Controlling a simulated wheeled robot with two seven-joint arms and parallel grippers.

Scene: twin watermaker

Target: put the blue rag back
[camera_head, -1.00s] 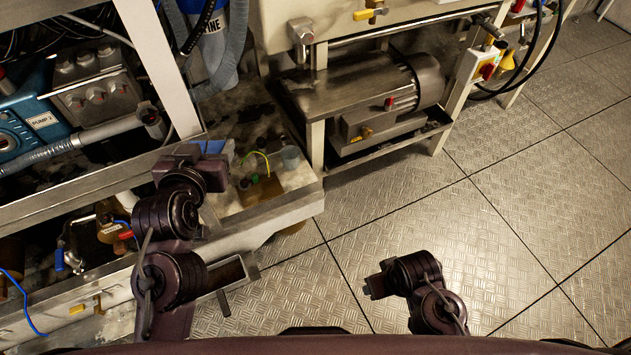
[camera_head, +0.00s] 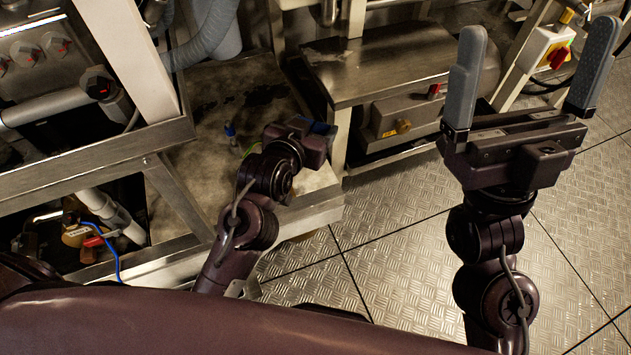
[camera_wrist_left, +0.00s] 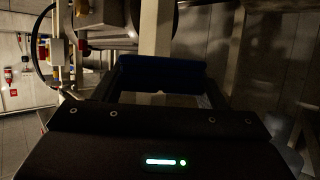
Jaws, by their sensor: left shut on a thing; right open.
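A dark blue rag (camera_wrist_left: 160,76) is between the fingers of my left gripper in the left wrist view. In the head view only a small dark blue patch of the rag (camera_head: 326,128) shows at the end of my left gripper (camera_head: 316,138). This gripper is shut on the rag, in front of the stained shelf and near a pale upright post. Its fingers are mostly hidden in the head view. My right gripper (camera_head: 533,62) is open and empty, its two grey fingers pointing up over the floor at the right.
The stained shelf (camera_head: 215,105) has a small blue-topped item (camera_head: 230,131) on it. A steel bench (camera_head: 375,62) stands behind the post. Metal frame rails (camera_head: 90,175) and pipes fill the left. The plated floor (camera_head: 400,265) is clear between my arms.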

